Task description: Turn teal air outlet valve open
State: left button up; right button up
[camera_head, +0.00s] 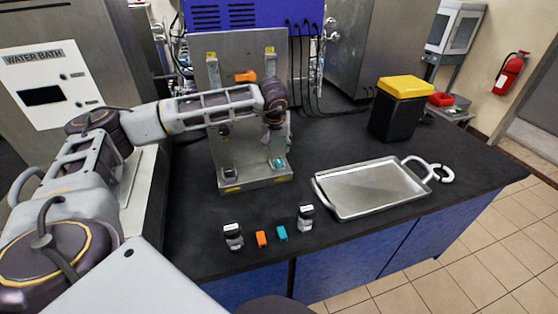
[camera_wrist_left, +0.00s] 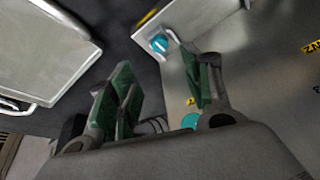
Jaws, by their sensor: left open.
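The metal stand (camera_head: 240,150) with an upright panel is at the middle of the bench in the head view. My left gripper (camera_head: 277,130) is in front of the panel's right side, pointing down. In the left wrist view its green-padded fingers (camera_wrist_left: 167,66) are apart with nothing between their tips. A teal part (camera_wrist_left: 190,120) shows against the metal panel near the finger bases, partly covered by the gripper. I cannot tell if the fingers touch it. A second teal part (camera_wrist_left: 158,42) is on the stand's base; it also shows in the head view (camera_head: 278,162). My right gripper is out of view.
An orange handle (camera_head: 245,76) is on the panel's upper part. A metal tray (camera_head: 368,190) lies right of the stand. Two small vials (camera_head: 233,236), an orange piece (camera_head: 261,239) and a teal piece (camera_head: 282,233) are near the front edge. A yellow-lidded black bin (camera_head: 396,110) stands behind.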

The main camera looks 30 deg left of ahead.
aim_at(279, 162)
pick_arm(q)
jog(key=shift+p+x, duration=0.8)
jog(key=shift+x, duration=5.6)
jog(key=c, duration=1)
